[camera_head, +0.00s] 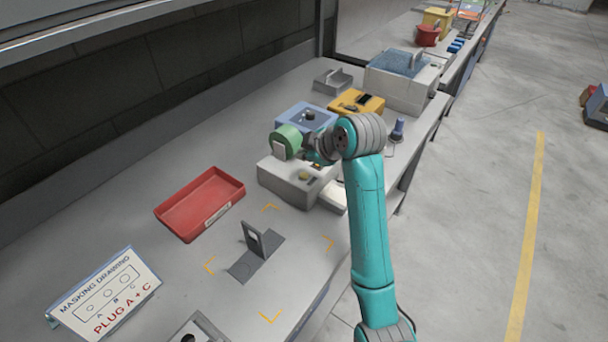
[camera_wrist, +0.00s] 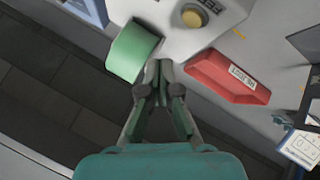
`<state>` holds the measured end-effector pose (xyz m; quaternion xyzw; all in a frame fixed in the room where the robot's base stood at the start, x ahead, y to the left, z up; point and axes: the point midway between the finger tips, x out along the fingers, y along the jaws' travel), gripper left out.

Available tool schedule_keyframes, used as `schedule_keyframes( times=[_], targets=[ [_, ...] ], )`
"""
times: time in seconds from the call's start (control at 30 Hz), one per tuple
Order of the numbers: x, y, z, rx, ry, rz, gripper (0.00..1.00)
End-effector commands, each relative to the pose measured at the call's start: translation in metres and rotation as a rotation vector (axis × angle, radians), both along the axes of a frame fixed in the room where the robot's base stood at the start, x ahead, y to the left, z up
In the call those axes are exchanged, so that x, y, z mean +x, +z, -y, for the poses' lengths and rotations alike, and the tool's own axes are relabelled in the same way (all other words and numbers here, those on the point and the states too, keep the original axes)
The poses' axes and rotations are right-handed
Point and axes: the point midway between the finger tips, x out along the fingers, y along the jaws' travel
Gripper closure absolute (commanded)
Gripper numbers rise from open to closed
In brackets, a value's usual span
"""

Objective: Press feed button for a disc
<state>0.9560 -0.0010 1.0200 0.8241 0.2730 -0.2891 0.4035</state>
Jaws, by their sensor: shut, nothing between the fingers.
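The dispenser (camera_head: 283,183) is a pale box on the bench with a green roll (camera_head: 287,141) on top. The dispenser also shows in the wrist view (camera_wrist: 172,40), with the green roll (camera_wrist: 133,52) at its left. The feed button (camera_wrist: 194,16) is round and yellow, beside partly visible FEED lettering. The button (camera_head: 304,175) also shows small in the head view. My gripper (camera_wrist: 158,68) is shut and empty, with its fingertips just right of the roll and apart from the button in the picture. In the head view my wrist partly hides it. No loose disc is visible.
A red tray (camera_head: 230,186) lies left of the dispenser. A grey bracket (camera_head: 262,247) stands inside yellow corner marks. A blue box (camera_head: 293,117) and a yellow device (camera_head: 368,103) stand behind the dispenser. A masking drawing sign (camera_head: 105,295) is at the front left.

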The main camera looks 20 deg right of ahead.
Motion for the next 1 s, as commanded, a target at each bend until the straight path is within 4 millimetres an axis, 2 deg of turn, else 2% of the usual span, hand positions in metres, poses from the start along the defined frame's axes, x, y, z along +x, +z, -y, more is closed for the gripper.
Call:
schedule_keyframes(
  times=[0.1, 0.33, 1.0],
  targets=[
    [-0.001, -0.016, 0.0, 0.001, 0.0, -0.002, 1.0],
    [0.0, -0.034, 0.0, 0.0, 0.001, -0.002, 1.0],
    [0.0, -0.038, 0.0, 0.0, 0.0, 0.0, 1.0]
  ],
)
